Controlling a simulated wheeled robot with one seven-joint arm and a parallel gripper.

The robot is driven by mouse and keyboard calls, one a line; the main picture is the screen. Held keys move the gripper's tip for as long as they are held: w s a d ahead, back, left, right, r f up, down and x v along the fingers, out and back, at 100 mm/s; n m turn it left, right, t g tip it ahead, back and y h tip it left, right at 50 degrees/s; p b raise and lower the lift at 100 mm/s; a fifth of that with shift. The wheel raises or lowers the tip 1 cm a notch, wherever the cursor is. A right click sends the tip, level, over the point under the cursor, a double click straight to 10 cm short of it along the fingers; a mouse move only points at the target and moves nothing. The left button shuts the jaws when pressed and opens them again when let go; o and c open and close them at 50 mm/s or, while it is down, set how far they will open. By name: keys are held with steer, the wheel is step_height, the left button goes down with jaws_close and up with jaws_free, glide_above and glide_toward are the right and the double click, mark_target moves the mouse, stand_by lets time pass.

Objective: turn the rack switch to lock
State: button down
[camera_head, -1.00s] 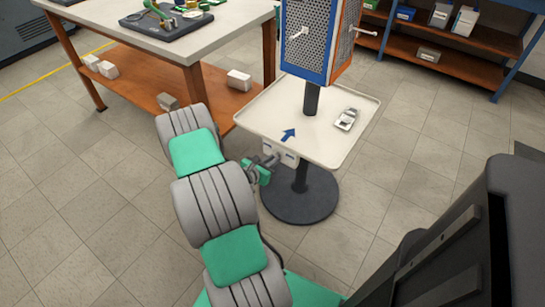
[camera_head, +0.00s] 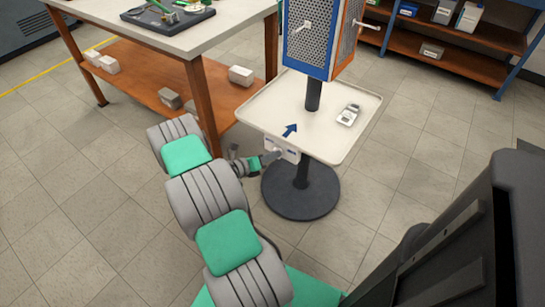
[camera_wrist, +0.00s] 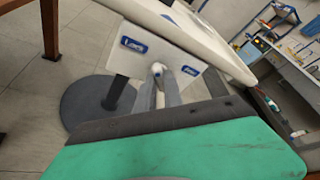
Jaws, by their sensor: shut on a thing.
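The rack switch is a white box (camera_head: 284,149) under the front edge of the cream tray of the stand. In the wrist view its white face (camera_wrist: 150,50) carries a blue-framed label (camera_wrist: 133,44) on the left and another (camera_wrist: 190,71) on the right. A light knob or lever (camera_wrist: 157,70) stands out between them. My gripper (camera_head: 274,155) reaches the box from the left. In the wrist view my gripper (camera_wrist: 160,90) has its two grey fingers closed on the knob. The fingers hide part of the knob, and its exact angle is hard to tell.
The cream tray (camera_head: 262,113) has a blue arrow and a small grey-white device (camera_head: 348,115) on it. A perforated panel rack (camera_head: 322,40) rises from it on a black post and round base (camera_head: 300,200). A wooden workbench (camera_head: 200,50) stands at left. Floor is clear at right.

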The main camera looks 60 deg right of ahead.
stand_by(0.4)
steer(key=c, duration=1.5)
jaws_free()
steer(key=shift+o, duration=0.2)
steer(key=p+v, duration=0.1)
steer(key=v, duration=0.6)
steer(key=shift+w+a, duration=0.25)
steer(key=shift+a, duration=0.1)
